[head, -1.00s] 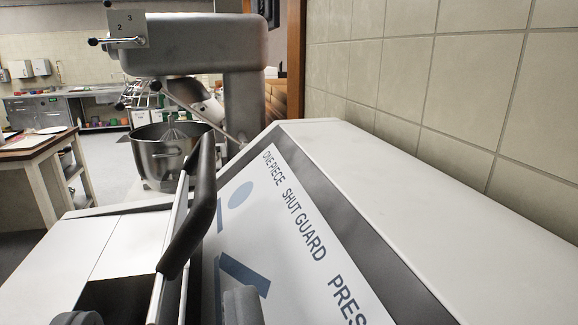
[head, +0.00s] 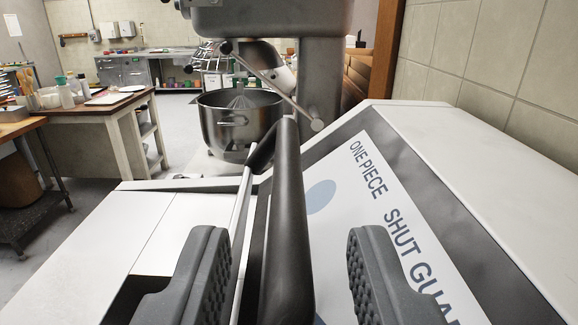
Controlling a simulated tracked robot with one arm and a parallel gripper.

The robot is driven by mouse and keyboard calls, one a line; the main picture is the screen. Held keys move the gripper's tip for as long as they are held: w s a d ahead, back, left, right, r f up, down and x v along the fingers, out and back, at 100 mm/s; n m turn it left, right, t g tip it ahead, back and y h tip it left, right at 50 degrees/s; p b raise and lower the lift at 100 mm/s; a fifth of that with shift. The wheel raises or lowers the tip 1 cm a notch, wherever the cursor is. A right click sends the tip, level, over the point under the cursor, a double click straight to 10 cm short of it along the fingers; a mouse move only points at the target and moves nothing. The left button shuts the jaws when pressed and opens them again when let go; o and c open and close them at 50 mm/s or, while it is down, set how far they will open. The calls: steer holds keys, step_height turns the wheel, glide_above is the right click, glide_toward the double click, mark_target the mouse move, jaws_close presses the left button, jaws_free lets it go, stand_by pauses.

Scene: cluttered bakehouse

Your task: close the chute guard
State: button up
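The chute guard (head: 241,222) shows in the head view as a pale-edged panel seen nearly edge-on, standing up from the white machine top. Its thick black handle (head: 288,225) runs along it towards me. My gripper (head: 287,262) is open, one ridged grey finger on each side of the handle, with a gap visible on both sides. A dark opening (head: 128,298) in the machine top shows at lower left, partly behind the left finger. The guard's lower part is hidden by the handle and fingers.
A sign reading "ONE PIECE SHUT GUARD" (head: 372,170) is on the machine's face at right. A mixer with a steel bowl (head: 232,122) stands beyond. A tiled wall (head: 480,60) is at right, a cluttered table (head: 100,108) at left.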

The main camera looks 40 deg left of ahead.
mark_target(289, 211)
steer(key=shift+p+x, duration=1.35)
steer(key=shift+x, duration=0.5)
steer(key=shift+f, duration=0.1)
steer(key=shift+s, duration=0.1)
jaws_close()
